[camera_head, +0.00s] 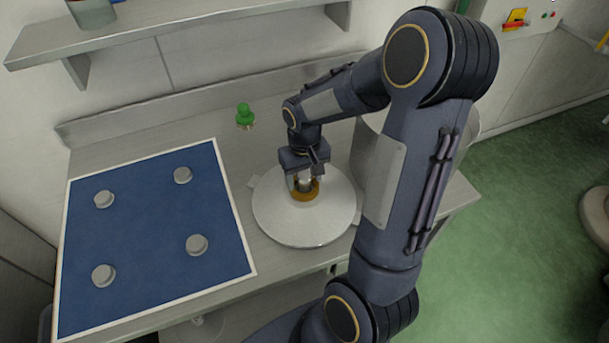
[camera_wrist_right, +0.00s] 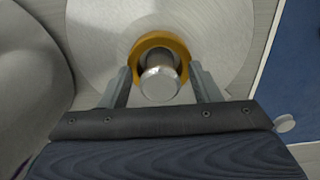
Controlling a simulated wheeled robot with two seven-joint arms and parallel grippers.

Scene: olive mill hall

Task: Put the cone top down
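The cone top is a wide, pale metal, shallow cone (camera_head: 280,222) with a brass-coloured ring (camera_head: 305,196) and a metal knob in its middle. It sits broad side down at the worktop's front right; what is directly under it is hidden. My right gripper (camera_head: 304,182) points down over its centre. In the right wrist view, the gripper's two fingers (camera_wrist_right: 161,83) stand on either side of the knob (camera_wrist_right: 160,84), with gaps beside it. Their tips are near the edges of the ring (camera_wrist_right: 150,41); contact with the ring cannot be made out. My left gripper is not in view.
A blue mat (camera_head: 150,235) with a white border and several small grey discs lies on the left. A green knob (camera_head: 245,115) stands at the back. A round metal vessel (camera_head: 366,150) is right of the cone, partly behind my arm. A shelf (camera_head: 190,22) hangs above.

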